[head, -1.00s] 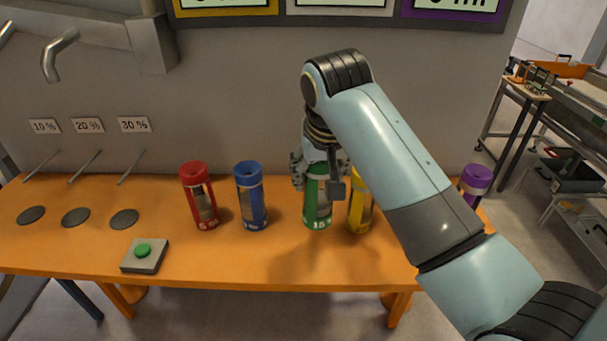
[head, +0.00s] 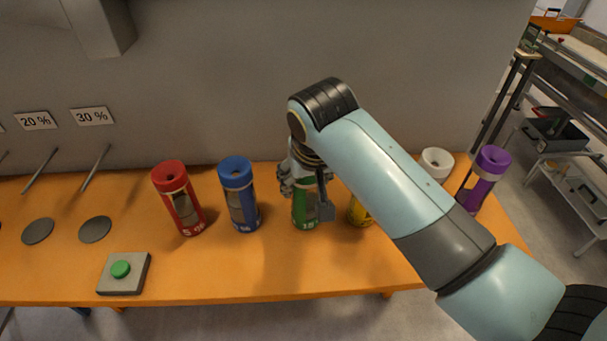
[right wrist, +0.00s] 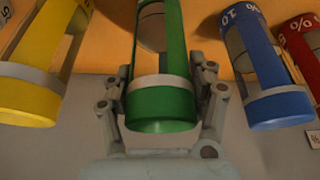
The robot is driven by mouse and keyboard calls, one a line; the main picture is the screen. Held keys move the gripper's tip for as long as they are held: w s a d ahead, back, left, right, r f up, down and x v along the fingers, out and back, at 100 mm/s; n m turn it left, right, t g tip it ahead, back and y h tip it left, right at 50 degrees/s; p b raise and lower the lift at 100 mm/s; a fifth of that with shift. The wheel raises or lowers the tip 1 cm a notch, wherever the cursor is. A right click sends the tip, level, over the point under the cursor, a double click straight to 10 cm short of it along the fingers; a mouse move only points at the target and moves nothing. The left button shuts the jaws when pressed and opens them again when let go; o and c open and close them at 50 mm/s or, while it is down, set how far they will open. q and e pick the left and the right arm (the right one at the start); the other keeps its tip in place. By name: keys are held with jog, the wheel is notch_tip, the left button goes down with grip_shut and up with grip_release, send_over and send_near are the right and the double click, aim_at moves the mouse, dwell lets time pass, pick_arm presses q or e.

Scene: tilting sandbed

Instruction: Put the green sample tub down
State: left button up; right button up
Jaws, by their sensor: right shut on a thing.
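The green sample tub (head: 304,213) stands upright at the middle of the orange table, between the blue and yellow tubs. My right gripper (head: 306,193) is shut around it, one finger on each side, and hides its upper part in the head view. In the right wrist view the green tub (right wrist: 162,105) lies between the fingers of the right gripper (right wrist: 163,105). Its base looks level with the neighbouring tubs; I cannot tell whether it touches the table. My left gripper is not in view.
A blue tub (head: 240,195) and a red tub (head: 180,200) stand to the left, a yellow tub (head: 360,213) close to the right. A white tub (head: 436,162) and a purple tub (head: 484,180) stand farther right.

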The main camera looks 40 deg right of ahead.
jog(key=o, duration=1)
jog(key=shift+f, duration=0.15)
jog(key=o, duration=0.5)
jog(key=shift+w, duration=0.15)
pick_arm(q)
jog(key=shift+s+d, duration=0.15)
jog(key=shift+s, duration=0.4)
pick_arm(e)
jog(key=v, duration=1.2)
jog(key=shift+s, duration=0.2)
